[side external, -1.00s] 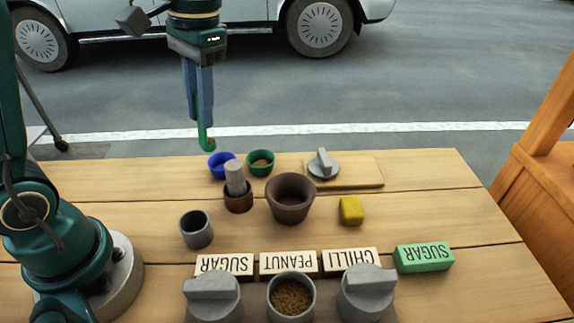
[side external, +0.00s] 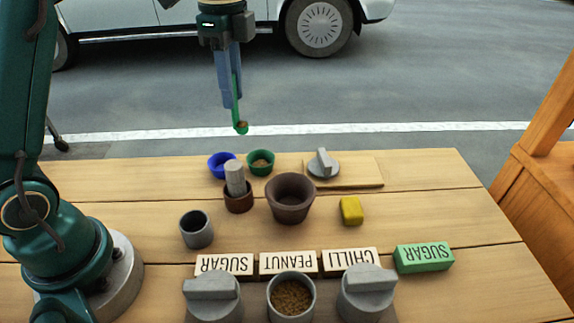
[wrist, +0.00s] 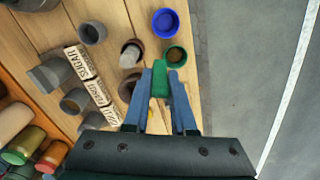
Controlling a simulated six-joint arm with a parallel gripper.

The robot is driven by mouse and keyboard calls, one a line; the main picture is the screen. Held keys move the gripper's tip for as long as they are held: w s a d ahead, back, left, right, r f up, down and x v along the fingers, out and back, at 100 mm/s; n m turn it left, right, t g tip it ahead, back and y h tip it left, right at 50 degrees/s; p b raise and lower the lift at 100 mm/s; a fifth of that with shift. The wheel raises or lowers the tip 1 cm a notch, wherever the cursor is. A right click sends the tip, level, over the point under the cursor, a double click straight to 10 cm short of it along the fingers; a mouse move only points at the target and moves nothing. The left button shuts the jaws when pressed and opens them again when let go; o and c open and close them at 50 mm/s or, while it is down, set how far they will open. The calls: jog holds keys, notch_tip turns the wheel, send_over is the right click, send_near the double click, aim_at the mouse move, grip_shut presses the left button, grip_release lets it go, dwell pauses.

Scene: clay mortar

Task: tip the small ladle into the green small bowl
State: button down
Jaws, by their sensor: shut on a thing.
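My gripper (side external: 230,92) is shut on the small ladle (side external: 240,127), a green one with some brown stuff in its cup. It holds the ladle upright, cup down, in the air above and behind the bowls. The green small bowl (side external: 261,162) stands at the back of the table with brown contents in it. In the side view the ladle's cup is above and a little left of that bowl. In the wrist view the ladle's green handle (wrist: 160,82) is between the blue fingers, and the green bowl (wrist: 176,55) shows just beyond it.
A blue bowl (side external: 221,165) stands left of the green bowl. A brown cup with a grey pestle (side external: 235,180) and a brown mortar (side external: 290,200) stand in front. A grey lid (side external: 323,165) lies on a board to the right. Lettered blocks and grey jars line the front.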

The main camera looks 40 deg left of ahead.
jog(key=w+f+m, duration=0.3)
jog(key=w+m, duration=0.2)
jog(key=s+d+f+t+y, duration=0.3)
jog(key=s+f+t+y, duration=0.1)
jog(key=f+t+y, duration=0.3)
jog(key=shift+s+d+f+t+y, duration=0.15)
jog(key=shift+s+t+y, duration=0.1)
jog(key=shift+t+y, duration=0.3)
dwell(0.8)
dwell(0.7)
jog(key=shift+a+r+n+g+h, duration=0.3)
jog(key=shift+a+g+h, duration=0.25)
jog(key=shift+a+g, duration=0.2)
jog(key=shift+w+r+g+h, duration=0.6)
jog(key=shift+w+r+h, duration=0.1)
jog(key=shift+r+h, duration=0.25)
